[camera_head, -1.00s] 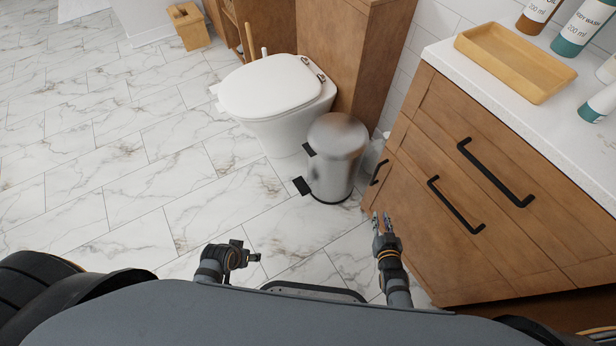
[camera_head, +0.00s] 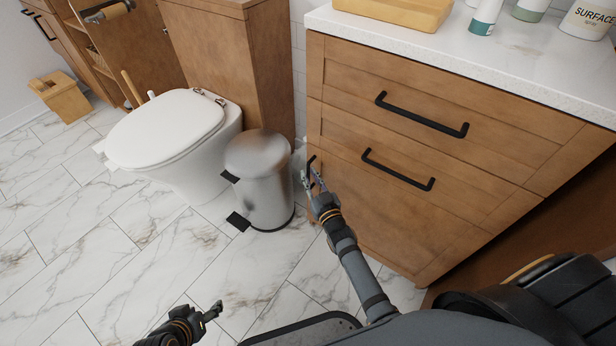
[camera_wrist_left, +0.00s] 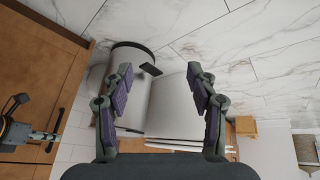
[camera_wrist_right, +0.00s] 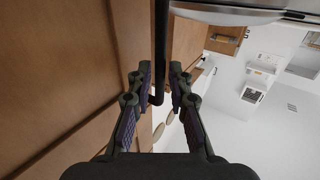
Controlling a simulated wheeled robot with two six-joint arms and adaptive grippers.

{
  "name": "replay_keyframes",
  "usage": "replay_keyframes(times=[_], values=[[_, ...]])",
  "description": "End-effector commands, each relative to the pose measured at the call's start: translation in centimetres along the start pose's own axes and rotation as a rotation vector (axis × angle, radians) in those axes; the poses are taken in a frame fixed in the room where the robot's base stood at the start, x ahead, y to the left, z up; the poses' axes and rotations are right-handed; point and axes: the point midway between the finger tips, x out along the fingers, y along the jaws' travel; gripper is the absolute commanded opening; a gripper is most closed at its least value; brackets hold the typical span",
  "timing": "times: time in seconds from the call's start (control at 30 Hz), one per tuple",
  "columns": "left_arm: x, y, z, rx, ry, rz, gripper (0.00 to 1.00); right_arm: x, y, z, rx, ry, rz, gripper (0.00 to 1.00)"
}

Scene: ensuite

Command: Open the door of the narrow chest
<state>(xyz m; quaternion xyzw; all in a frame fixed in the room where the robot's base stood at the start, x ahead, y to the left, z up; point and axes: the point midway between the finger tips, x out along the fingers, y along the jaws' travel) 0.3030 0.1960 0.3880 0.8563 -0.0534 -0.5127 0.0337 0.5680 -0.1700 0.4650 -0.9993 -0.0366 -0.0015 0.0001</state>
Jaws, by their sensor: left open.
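The wooden chest front with a narrow part (camera_head: 314,125) at its left end stands right of the bin. A short upright black handle (camera_head: 311,164) sits low on that narrow part, and its front looks shut. My right gripper (camera_head: 312,181) is at this handle. In the right wrist view the black bar (camera_wrist_right: 161,45) runs between my right fingers (camera_wrist_right: 160,72), which are partly apart; whether they press on it is unclear. My left gripper (camera_head: 214,309) is low over the floor, away from the chest. In the left wrist view its fingers (camera_wrist_left: 160,72) are wide apart and empty.
A grey pedal bin (camera_head: 262,180) stands close left of the handle, with a toilet (camera_head: 165,130) behind it. Wide drawers with long black handles (camera_head: 422,115) lie to the right under a white counter (camera_head: 480,65). Marble floor (camera_head: 130,240) at left is clear.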

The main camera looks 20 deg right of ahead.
Motion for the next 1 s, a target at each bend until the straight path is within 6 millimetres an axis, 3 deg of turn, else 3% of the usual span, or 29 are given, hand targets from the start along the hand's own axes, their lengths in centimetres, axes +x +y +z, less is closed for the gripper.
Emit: replay_keyframes(times=[0.1,0.3,0.53,0.7,1.0], values=[[0.1,-0.1,-2.3,0.006,0.089,-0.006,0.58,1.1,0.0,0.2,-0.001,-0.001,0.000,0.19],[-0.1,-0.2,-3.9,0.009,0.155,-0.010,0.58,1.9,0.0,0.1,0.000,-0.004,0.000,0.19],[-0.1,-0.2,-4.0,0.010,0.159,-0.010,0.58,1.9,0.0,0.1,0.000,-0.004,0.000,0.19],[-0.1,-0.2,-4.0,0.009,0.159,-0.010,0.58,1.9,0.0,0.1,0.000,-0.004,0.000,0.00],[-0.1,-0.2,-4.0,0.009,0.158,-0.010,0.58,1.9,0.0,0.1,0.000,-0.004,0.000,0.00]])
